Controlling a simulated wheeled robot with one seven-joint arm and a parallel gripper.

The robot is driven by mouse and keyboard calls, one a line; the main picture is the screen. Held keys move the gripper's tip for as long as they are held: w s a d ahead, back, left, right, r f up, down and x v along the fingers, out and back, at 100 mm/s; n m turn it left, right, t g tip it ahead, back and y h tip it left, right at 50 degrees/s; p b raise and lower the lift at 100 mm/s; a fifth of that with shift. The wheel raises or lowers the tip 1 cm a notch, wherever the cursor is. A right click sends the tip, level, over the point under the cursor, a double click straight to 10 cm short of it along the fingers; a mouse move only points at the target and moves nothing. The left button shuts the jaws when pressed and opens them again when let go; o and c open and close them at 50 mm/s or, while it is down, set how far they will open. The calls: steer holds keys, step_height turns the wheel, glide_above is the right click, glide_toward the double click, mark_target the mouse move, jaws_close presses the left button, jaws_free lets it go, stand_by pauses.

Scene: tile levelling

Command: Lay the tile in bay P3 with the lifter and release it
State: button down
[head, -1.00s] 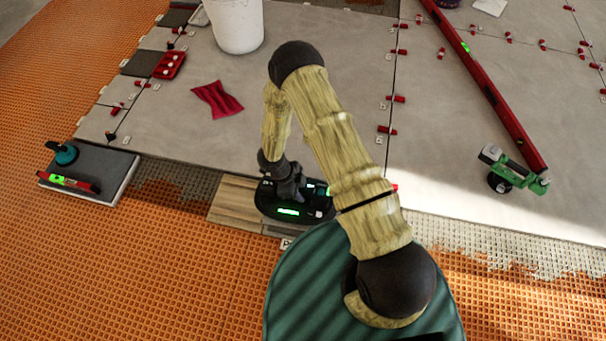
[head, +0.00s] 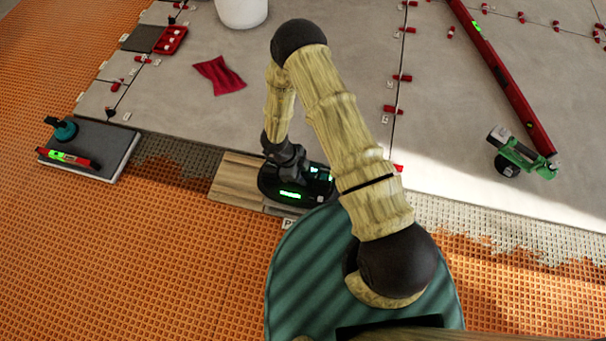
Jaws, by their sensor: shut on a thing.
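The lifter (head: 290,195), a dark oval device with lit green displays, stands low at the front edge of the laid floor. My gripper (head: 285,158) is shut on its upper part; the fingertips are small and dark here. A wood-look tile (head: 233,182) shows to the left of the lifter and partly under it. I cannot tell whether the lifter touches it or how level it lies. A white label (head: 287,223) starting with P is at the front, partly covered by my body. My arm hides the area right of the lifter.
Large grey tiles (head: 300,80) with red levelling clips fill the back. A dark tile stack (head: 100,145) with a teal suction cup and a small level stands left. A red cloth (head: 219,76), a long red level (head: 505,80) and a green tool (head: 520,152) lie on the tiles. Orange matting (head: 130,250) is clear in front.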

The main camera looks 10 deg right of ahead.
steer(key=shift+f+b, duration=2.55)
steer(key=shift+b, duration=0.05)
steer(key=shift+f+p, duration=0.5)
steer(key=shift+f, duration=0.2)
stand_by(1.0)
steer(key=c, duration=1.2)
jaws_free()
steer(key=shift+o, duration=0.2)
steer(key=shift+f, duration=0.1)
steer(key=p+v, duration=0.9)
steer(key=v, duration=0.8)
steer(key=shift+a+r, duration=0.15)
steer(key=shift+r, duration=0.1)
